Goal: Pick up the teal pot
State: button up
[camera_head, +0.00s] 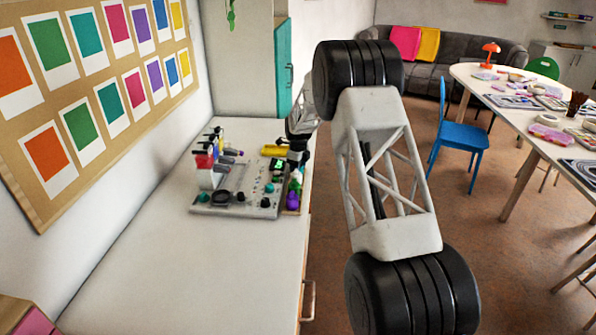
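Several small teal or green pieces show on the counter's grey board (222,208): one teal piece (203,197) at its left front, and another teal-green piece (269,188) near its right side. They are too small for me to tell which is the teal pot. My gripper (297,158) is above the right end of the board, close to a yellow piece (274,151) and a green and purple cluster. Its fingers are dark and tiny here, so I cannot tell whether they are open or shut, or whether they hold anything.
The white counter (190,285) is clear in front of the board. Red, white and blue upright pieces (207,165) stand at the board's back left. A wall board with coloured cards (110,95) is at left. A tall cabinet with a teal door (284,65) stands behind.

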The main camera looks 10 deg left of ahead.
jog(key=shift+r, duration=0.1)
notch_tip(320, 180, up, 10)
dwell(0.7)
jog(key=shift+d, duration=0.1)
dwell(0.5)
